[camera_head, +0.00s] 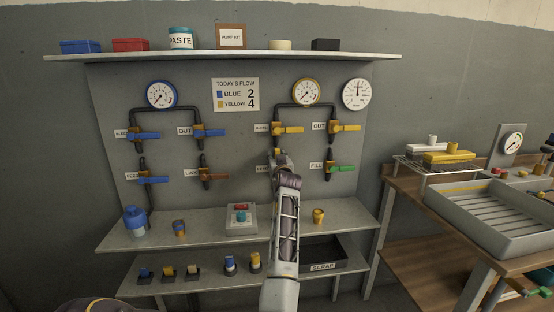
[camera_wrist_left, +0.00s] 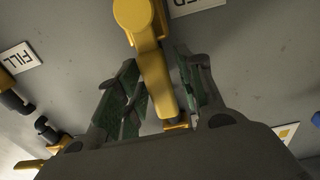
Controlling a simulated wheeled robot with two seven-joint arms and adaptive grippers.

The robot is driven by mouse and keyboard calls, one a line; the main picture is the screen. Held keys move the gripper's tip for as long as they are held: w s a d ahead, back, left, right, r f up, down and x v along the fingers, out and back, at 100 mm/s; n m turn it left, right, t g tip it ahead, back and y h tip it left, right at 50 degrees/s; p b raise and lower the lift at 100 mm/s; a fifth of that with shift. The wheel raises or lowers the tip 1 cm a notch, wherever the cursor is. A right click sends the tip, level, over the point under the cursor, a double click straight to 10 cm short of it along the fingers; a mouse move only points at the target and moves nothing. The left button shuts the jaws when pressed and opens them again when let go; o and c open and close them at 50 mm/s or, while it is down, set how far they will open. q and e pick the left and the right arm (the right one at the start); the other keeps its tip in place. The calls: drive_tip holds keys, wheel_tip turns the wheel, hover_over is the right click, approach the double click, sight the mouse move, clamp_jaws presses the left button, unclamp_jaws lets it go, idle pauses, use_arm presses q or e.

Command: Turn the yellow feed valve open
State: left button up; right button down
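The yellow feed valve (camera_wrist_left: 155,80) is at the lower left of the yellow section on the grey panel. In the head view my left gripper (camera_head: 278,160) covers most of it and its FEED label. In the left wrist view its yellow lever runs from the round hub down between the two green-padded fingers of my left gripper (camera_wrist_left: 158,95). The fingers stand on either side of the lever, partly apart; a narrow gap shows on the right side. Contact on the left side cannot be made out. My right gripper is in neither view.
Other yellow valves (camera_head: 288,129) sit just above, and a green-handled FILL valve (camera_head: 340,168) is to the right. Blue-handled valves (camera_head: 153,180) are on the left. A shelf (camera_head: 345,210) with small items juts out below. A workbench with a grey tray (camera_head: 500,255) stands at right.

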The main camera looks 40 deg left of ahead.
use_arm(q)
drive_tip(key=shift+r, duration=0.15)
drive_tip(key=v, duration=0.7)
drive_tip(key=shift+s+d, duration=0.15)
drive_tip(key=shift+s, duration=0.05)
idle(0.4)
idle(0.6)
